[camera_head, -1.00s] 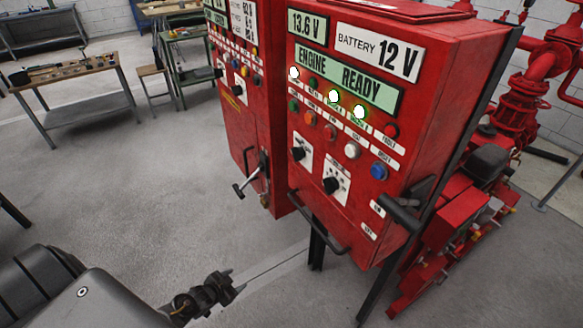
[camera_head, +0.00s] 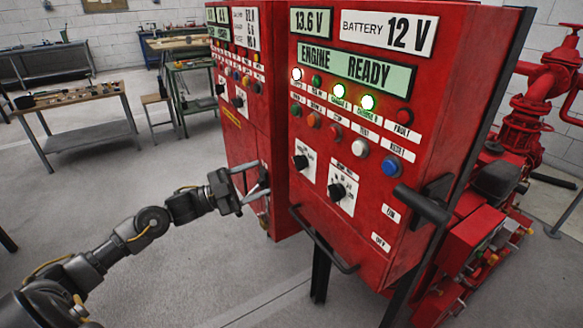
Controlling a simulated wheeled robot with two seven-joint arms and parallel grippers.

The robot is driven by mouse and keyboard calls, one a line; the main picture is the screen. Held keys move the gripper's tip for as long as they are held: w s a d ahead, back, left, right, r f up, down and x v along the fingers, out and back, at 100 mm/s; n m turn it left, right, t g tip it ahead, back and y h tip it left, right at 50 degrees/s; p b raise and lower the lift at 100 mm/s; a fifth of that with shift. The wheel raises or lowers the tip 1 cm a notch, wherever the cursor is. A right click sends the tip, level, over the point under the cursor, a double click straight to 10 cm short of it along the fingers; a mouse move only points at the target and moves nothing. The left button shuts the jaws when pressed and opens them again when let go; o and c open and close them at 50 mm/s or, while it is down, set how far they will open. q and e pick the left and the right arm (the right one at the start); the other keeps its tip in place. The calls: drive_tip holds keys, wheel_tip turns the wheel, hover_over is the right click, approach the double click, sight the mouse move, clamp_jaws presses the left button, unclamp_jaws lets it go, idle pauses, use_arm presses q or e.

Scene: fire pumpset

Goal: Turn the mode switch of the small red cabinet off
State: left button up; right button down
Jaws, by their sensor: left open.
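The near red cabinet (camera_head: 345,245) stands in the centre, with displays reading 13.6 V, BATTERY 12 V and ENGINE READY. Low on its front are two black rotary switches on white plates, a left one (camera_head: 300,161) and a right one (camera_head: 338,191). Their labels are too small to read, so I cannot tell which is the mode switch. My left gripper (camera_head: 262,182) is open and empty, left of both switches and apart from them. In the picture it overlaps the lower part of the farther red cabinet (camera_head: 238,142). My right gripper is out of view.
A black bar handle (camera_head: 322,243) runs along the near cabinet's lower left edge, and a black lever (camera_head: 424,205) sticks out on its right. Red pump piping (camera_head: 535,100) stands at the right. A workbench (camera_head: 75,97) is at the left. The floor between is clear.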

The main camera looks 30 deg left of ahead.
sight(300, 163)
use_arm(q)
drive_tip(key=p+x, duration=0.2)
drive_tip(key=x, duration=0.8)
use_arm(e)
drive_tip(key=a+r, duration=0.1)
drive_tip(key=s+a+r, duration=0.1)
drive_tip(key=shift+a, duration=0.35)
use_arm(q)
drive_tip(key=shift+f, duration=0.1)
drive_tip(key=shift+c, duration=0.5)
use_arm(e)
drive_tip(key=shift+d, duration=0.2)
use_arm(q)
drive_tip(key=c, duration=0.9)
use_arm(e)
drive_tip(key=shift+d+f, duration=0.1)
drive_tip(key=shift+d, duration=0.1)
